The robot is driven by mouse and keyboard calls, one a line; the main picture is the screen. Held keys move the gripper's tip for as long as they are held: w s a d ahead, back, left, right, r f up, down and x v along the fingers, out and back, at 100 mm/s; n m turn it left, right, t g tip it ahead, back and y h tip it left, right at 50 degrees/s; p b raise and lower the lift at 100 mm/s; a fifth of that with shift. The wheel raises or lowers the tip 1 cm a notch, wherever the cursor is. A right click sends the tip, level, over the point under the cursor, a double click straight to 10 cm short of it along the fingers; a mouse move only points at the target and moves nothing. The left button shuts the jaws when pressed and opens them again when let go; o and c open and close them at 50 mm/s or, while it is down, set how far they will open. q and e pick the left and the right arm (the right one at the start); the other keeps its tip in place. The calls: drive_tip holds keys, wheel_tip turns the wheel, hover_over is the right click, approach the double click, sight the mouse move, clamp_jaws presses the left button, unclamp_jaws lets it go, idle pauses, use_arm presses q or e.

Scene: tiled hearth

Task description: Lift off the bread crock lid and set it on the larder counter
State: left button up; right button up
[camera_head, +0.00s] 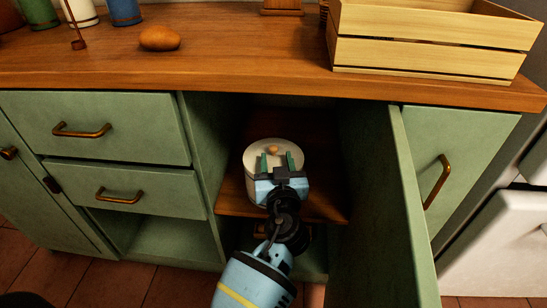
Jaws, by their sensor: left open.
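The bread crock (250,187) is a cream, round pot on a wooden shelf inside the open green cabinet. Its pale lid (262,146) is on top, with a small orange-brown knob (272,150) in the middle. My left gripper (277,160) reaches in from below, over the lid's near part, with its two green fingers apart on either side of the knob. I cannot tell whether the fingers touch the lid. The gripper hides the crock's near side. The larder counter (240,55) is the brown wooden top above the cabinet. My right gripper is not in view.
An open cabinet door (385,215) stands to the right of my arm. On the counter are a slatted wooden crate (430,50) at right, a bread-like brown item (159,38) and several canisters at left. The counter's middle is clear.

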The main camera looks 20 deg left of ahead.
sight(274, 150)
use_arm(q)
drive_tip(key=x, duration=0.5)
drive_tip(key=shift+s+a+r, duration=0.1)
drive_tip(key=shift+a+r, duration=0.05)
drive_tip(key=shift+r, duration=0.15)
drive_tip(key=shift+c, duration=0.3)
clamp_jaws()
